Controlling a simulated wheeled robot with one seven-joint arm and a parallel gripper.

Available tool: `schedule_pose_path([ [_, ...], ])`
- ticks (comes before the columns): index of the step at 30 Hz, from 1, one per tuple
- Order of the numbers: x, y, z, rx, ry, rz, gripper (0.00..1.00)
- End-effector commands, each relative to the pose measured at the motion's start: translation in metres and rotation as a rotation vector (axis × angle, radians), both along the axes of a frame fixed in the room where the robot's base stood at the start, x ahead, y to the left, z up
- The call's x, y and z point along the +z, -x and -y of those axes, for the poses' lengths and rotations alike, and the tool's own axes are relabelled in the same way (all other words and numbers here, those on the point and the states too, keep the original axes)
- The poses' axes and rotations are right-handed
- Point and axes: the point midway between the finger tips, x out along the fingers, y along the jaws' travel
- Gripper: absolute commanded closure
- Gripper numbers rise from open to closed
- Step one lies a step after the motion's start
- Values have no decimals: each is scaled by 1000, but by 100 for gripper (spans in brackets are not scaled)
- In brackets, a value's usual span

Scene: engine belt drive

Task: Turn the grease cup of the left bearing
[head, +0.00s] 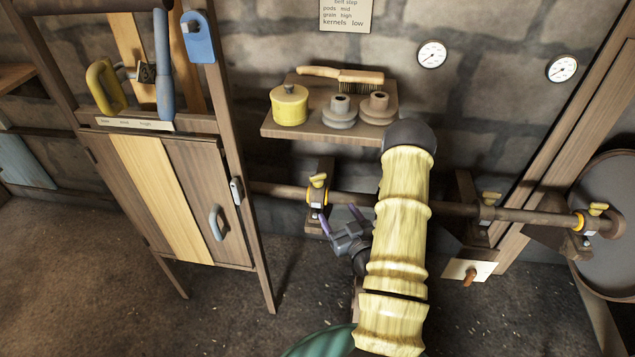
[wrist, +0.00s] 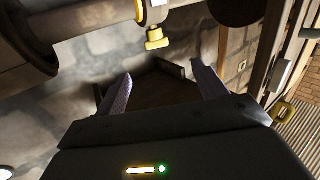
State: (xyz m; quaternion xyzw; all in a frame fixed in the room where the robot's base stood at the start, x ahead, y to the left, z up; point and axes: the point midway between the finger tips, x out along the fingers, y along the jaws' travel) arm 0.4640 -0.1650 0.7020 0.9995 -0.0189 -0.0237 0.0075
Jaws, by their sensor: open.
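The left bearing's grease cup (head: 318,180) is a small yellow T-shaped cap above an orange ring on the brown shaft (head: 275,189). In the wrist view the yellow cup (wrist: 156,40) hangs beside the orange ring, just beyond the fingertips and roughly between them. My gripper (head: 340,219) has purple fingers and is just below and right of the cup in the head view. In the wrist view the gripper (wrist: 161,70) is open, with nothing between its fingers. It does not appear to touch the cup.
More yellow grease cups sit along the shaft, in the middle (head: 490,198) and at the right (head: 598,208). A shelf (head: 280,130) with a yellow tin, a brush and two pulleys is above. A wooden cabinet (head: 170,195) stands at left. My arm hides part of the shaft.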

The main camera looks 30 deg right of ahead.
Motion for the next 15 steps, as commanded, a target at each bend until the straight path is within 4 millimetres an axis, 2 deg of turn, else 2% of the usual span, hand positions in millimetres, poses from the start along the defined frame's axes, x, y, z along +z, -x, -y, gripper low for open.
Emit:
schedule_pose_path([
  [4,-3,7,5,-24,-15,47,29],
  [15,-1,4,5,-23,-13,50,29],
])
